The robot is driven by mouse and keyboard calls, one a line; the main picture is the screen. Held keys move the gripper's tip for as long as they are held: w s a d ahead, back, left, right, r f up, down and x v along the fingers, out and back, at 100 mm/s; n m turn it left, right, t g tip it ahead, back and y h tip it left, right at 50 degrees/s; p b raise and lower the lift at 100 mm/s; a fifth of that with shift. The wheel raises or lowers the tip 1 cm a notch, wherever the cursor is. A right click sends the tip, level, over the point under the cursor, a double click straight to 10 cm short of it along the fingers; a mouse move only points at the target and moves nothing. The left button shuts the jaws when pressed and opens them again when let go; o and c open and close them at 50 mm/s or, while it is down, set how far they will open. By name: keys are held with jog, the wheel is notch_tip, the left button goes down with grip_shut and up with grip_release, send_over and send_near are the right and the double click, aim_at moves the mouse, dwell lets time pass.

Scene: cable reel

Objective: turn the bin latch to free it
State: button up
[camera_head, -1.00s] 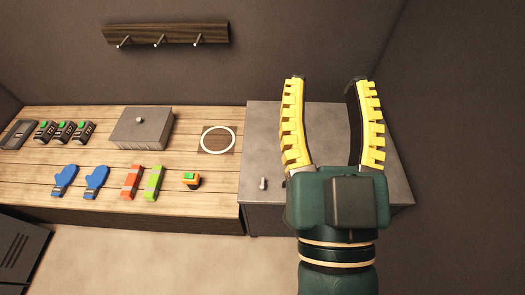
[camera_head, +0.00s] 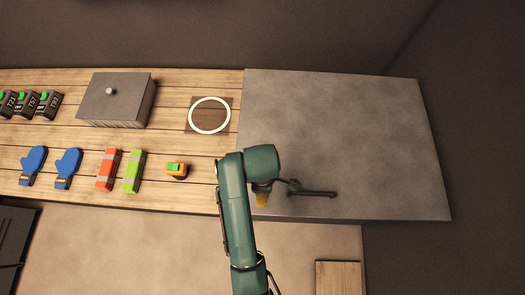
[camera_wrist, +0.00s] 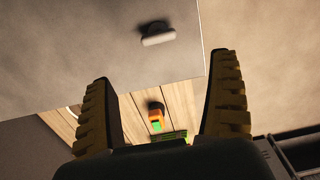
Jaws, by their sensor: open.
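My gripper (camera_wrist: 161,66) is open and empty. In the head view my gripper, with a little yellow finger (camera_head: 262,200), is at the bin's left front edge.
A dark bar (camera_head: 312,193) lies along the bin's front, just right of my gripper. An orange and green device (camera_head: 176,169), lime (camera_head: 133,171) and red (camera_head: 108,170) blocks, and blue mitts (camera_head: 67,167) lie on the wooden counter to the left. A lidded grey box (camera_head: 117,98) stands behind.

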notch_tip(320, 180, down, 14)
jog(key=shift+w+r+b, duration=0.1)
jog(key=shift+r+b, duration=0.15)
jog(key=shift+b, duration=0.25)
jog(key=c, duration=1.2)
